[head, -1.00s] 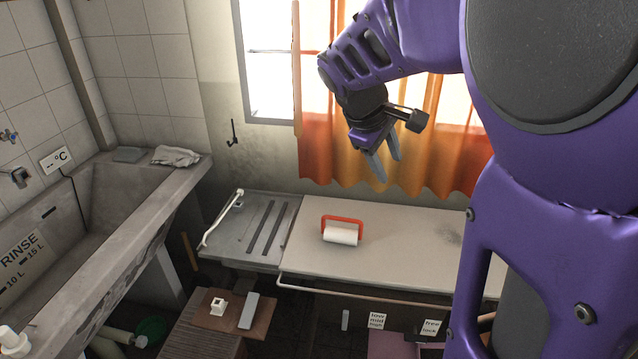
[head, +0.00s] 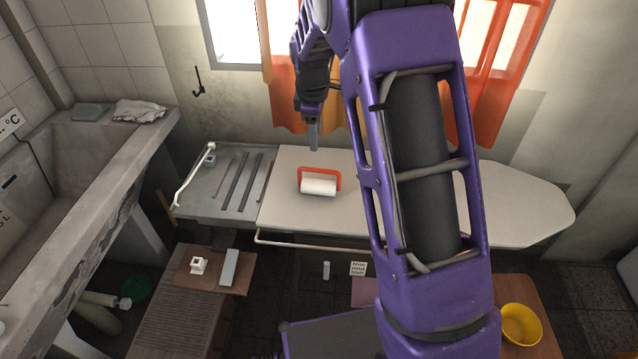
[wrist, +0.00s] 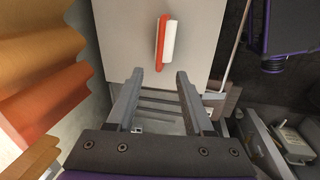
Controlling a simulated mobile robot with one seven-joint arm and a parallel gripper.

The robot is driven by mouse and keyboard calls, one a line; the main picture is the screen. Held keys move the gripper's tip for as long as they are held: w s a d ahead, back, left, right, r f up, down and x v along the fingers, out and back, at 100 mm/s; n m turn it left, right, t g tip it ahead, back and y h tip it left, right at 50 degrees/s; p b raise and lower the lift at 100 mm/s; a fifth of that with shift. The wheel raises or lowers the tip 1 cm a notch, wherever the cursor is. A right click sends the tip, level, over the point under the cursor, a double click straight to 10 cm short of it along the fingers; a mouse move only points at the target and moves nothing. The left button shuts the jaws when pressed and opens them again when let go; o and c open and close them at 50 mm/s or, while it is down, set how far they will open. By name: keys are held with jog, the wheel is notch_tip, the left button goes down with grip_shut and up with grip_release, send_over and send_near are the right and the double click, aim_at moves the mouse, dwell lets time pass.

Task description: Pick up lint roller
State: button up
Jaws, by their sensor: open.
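The lint roller (head: 319,187) has a white roll and a red-orange frame. It lies on the pale ironing board (head: 285,212), near the board's left end. In the wrist view the lint roller (wrist: 168,41) shows beyond my fingertips, near the top of the picture. My gripper (head: 314,148) points down above the board, over the lint roller's far side in the head view. In the wrist view my gripper (wrist: 158,76) has its two fingers apart with nothing between them. The fingers do not touch the lint roller.
A grey slatted rest (head: 225,190) with a white bar adjoins the board's left end. An orange curtain (head: 290,108) hangs behind. A concrete washtub (head: 100,190) is at left. A yellow bowl (head: 521,325) stands lower right. The board around the roller is clear.

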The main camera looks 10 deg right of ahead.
aim_at(319, 171)
jog(key=w+f, duration=0.1)
jog(key=f, duration=0.4)
jog(key=d+f+b, duration=0.1)
jog(key=f, duration=0.4)
jog(key=w+f, duration=0.1)
jog(key=f, duration=0.3)
jog(key=shift+w+d+f, duration=0.2)
jog(key=shift+w+f, duration=0.1)
jog(key=shift+f, duration=0.1)
grip_shut()
dwell(0.7)
